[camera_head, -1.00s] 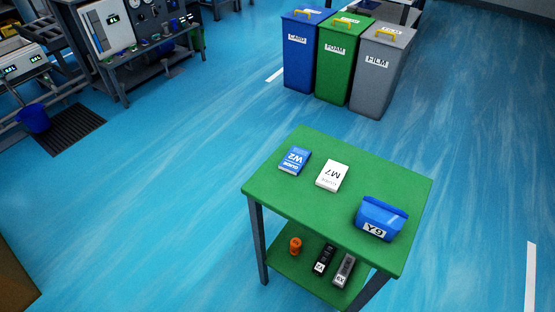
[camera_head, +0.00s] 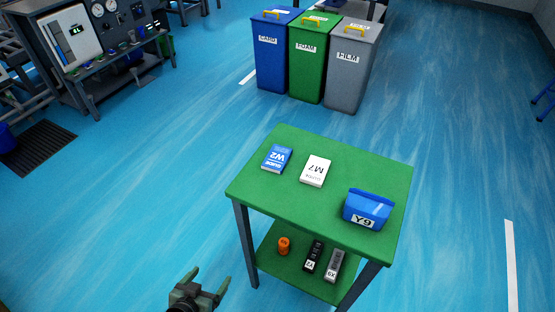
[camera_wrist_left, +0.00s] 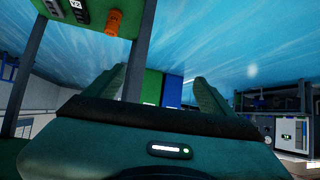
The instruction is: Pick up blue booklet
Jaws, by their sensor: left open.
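The blue booklet (camera_head: 277,159), labelled W2, lies flat on the green table top (camera_head: 240,187) near its left corner. A white booklet (camera_head: 315,170) marked M7 lies just to its right, a small gap apart. My left gripper (camera_head: 207,285) shows at the bottom of the head view, open and empty, to the left of the table and apart from it. In the left wrist view its two fingers (camera_wrist_left: 160,88) stand wide apart with nothing between them. The booklet does not show in the left wrist view. My right gripper is not in view.
A blue container (camera_head: 368,209) labelled Y9 stands at the table's right. Blue, green and grey bins (camera_head: 353,65) stand behind the table. Open blue floor lies left of the table.

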